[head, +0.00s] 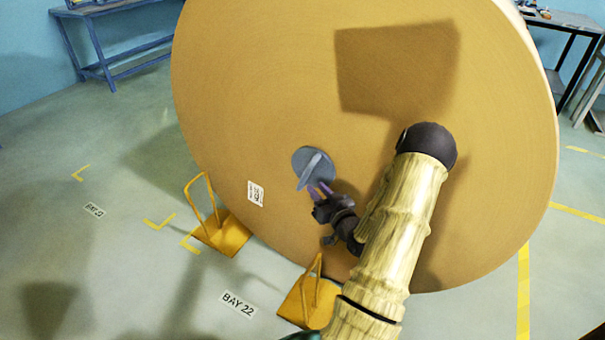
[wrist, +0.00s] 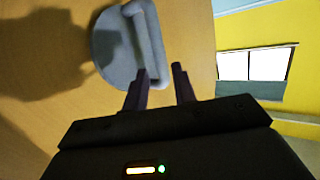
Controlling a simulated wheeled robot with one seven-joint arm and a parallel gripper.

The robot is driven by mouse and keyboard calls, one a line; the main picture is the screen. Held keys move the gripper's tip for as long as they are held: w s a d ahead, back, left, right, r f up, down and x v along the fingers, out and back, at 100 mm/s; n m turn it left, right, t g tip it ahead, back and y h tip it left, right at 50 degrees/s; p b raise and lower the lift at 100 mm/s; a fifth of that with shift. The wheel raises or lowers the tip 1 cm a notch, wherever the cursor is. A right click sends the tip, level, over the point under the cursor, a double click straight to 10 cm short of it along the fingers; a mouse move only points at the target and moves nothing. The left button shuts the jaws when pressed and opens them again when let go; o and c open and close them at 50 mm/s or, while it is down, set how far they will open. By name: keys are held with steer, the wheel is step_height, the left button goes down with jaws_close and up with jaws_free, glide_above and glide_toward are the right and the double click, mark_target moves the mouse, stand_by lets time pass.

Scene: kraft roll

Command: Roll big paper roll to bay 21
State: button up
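The big brown paper roll (head: 260,90) stands on its edge, its flat face toward me, filling the middle of the head view. A grey hub plate with a raised handle bar (head: 314,168) sits at its centre; the handle also shows in the wrist view (wrist: 150,45). My gripper (head: 323,188) is at the lower right of the handle. In the wrist view its two dark fingers (wrist: 160,72) are apart, with the handle's near end seen between their tips. I cannot tell whether they touch it. A floor label (head: 95,210) at far left is too small to read surely.
Two yellow wedges with loop handles, one left (head: 222,236) and one nearer (head: 309,302), lie at the roll's foot. A "BAY 22" label (head: 237,304) lies in front. Left floor is clear. A blue bench (head: 110,65) stands back left, a table (head: 565,20) back right.

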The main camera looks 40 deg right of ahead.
mark_target(307, 177)
steer(key=w+d+b, duration=0.1)
steer(key=w, duration=0.9)
steer(key=shift+d, duration=0.4)
jaws_close()
steer(key=shift+s, duration=0.1)
stand_by(0.7)
